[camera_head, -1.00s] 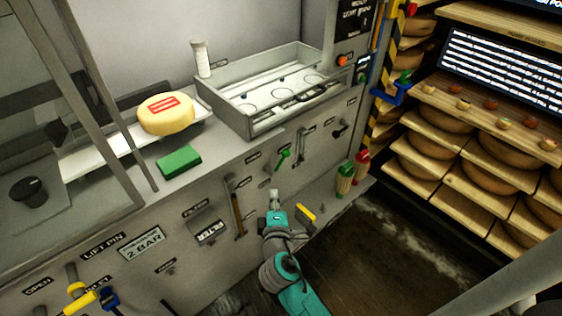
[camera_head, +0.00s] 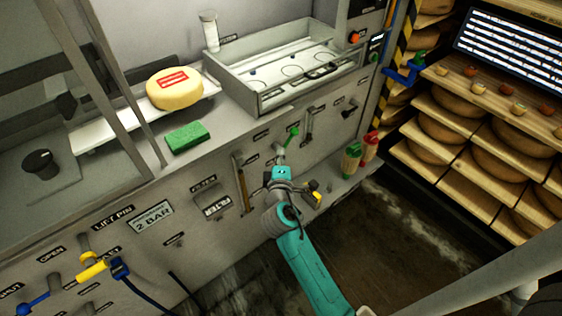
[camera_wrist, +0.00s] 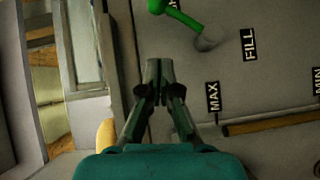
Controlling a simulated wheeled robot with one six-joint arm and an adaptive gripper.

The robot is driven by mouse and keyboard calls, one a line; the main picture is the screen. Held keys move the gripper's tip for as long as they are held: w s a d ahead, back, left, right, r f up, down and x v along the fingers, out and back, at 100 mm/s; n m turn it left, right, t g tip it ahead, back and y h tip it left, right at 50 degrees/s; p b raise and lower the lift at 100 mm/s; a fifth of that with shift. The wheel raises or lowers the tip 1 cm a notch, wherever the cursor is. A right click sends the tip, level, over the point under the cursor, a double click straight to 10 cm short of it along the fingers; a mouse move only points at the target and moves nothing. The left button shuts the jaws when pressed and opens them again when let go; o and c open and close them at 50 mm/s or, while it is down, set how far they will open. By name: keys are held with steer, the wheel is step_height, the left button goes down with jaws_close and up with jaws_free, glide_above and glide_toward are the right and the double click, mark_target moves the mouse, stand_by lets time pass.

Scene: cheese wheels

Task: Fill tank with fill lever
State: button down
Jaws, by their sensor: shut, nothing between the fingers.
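The green fill lever (camera_head: 292,133) is on the grey front panel, below the tray-like basin. In the wrist view the lever (camera_wrist: 182,17) is at the top, its green knob to the left of its grey pivot, beside the FILL label (camera_wrist: 249,45). My gripper (camera_head: 281,152) is shut and empty, just below the lever in the head view. In the wrist view my fingertips (camera_wrist: 158,64) are below the green knob, with a visible gap in the picture. A level gauge tube (camera_wrist: 275,123) marked MAX and MIN is to the right. I cannot see inside a tank.
A basin (camera_head: 250,97) stands on the counter above the panel, with a cheese wheel (camera_head: 175,88) and a green sponge (camera_head: 187,137) to its left. Red and green bottles (camera_head: 351,160) stand on a ledge to the right.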

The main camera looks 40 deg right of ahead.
mark_target(289, 140)
steer(key=shift+w+d+f, duration=0.1)
steer(key=shift+w+d, duration=0.6)
steer(key=shift+d, duration=0.4)
steer(key=shift+w+d+f, duration=0.15)
steer(key=shift+w+d, duration=0.55)
steer(key=shift+d, duration=0.4)
steer(key=shift+w+d+f, duration=0.1)
steer(key=shift+w+d, duration=0.6)
steer(key=shift+d, duration=0.4)
steer(key=shift+d+m+g+y, duration=0.3)
steer(key=shift+d+m+y, duration=0.1)
steer(key=shift+d+f+m+g+y, duration=0.5)
steer(key=shift+d+f+m+y, duration=0.45)
steer(key=shift+d+m+y, duration=0.15)
steer(key=shift+d+f+m+g+y, duration=0.5)
steer(key=shift+d+f+m+y, duration=0.45)
steer(key=shift+m+y, duration=0.25)
